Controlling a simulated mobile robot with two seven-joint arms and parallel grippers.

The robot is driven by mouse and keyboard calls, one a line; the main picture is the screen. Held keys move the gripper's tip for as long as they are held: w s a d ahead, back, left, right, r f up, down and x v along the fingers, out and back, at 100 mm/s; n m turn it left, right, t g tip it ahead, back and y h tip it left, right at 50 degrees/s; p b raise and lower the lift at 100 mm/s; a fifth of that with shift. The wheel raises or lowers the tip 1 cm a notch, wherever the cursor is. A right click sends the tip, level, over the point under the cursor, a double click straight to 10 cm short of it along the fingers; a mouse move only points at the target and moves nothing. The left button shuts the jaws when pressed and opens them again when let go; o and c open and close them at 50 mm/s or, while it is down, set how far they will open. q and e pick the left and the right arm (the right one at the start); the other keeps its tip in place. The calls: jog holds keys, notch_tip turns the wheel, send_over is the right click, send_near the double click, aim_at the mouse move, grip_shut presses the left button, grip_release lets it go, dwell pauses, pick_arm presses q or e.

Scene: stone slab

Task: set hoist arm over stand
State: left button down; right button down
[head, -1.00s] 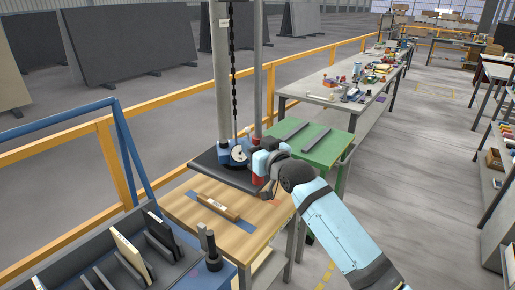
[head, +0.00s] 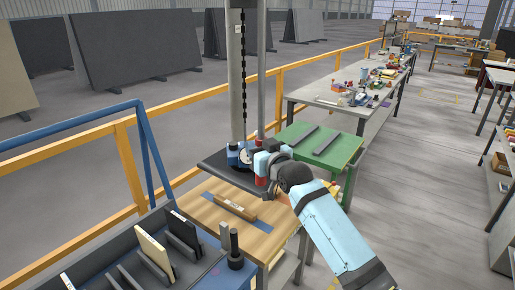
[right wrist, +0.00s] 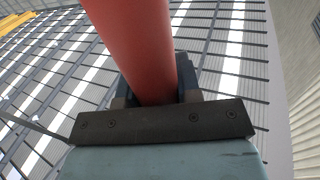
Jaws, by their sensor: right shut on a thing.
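The hoist has a thick grey post (head: 236,75) with a dark chain (head: 243,75) beside it, rising out of the top of the head view. A thinner grey pole (head: 262,75) stands just right of it. A blue part with a round dial (head: 240,156) is low by the post, above a dark plate (head: 222,170). My right gripper (head: 264,165) is at the pole's lower part, where red (head: 261,182) shows. In the right wrist view a red bar (right wrist: 135,45) lies between the fingers. The hoist arm's upper end is out of view; I cannot tell which thing is the stand.
A wooden table (head: 265,238) bears a wooden block (head: 236,207) on a blue strip. A green table (head: 345,150) with dark bars is behind my right arm. A rack (head: 75,265) of slabs is front left. Yellow rails run along the left; the right aisle is clear.

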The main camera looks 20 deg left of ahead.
jog(key=c, duration=0.8)
grip_release()
jog(key=b+v, duration=0.2)
jog(key=v, duration=1.1)
jog(key=shift+s+d, duration=0.25)
jog(key=shift+d, duration=0.05)
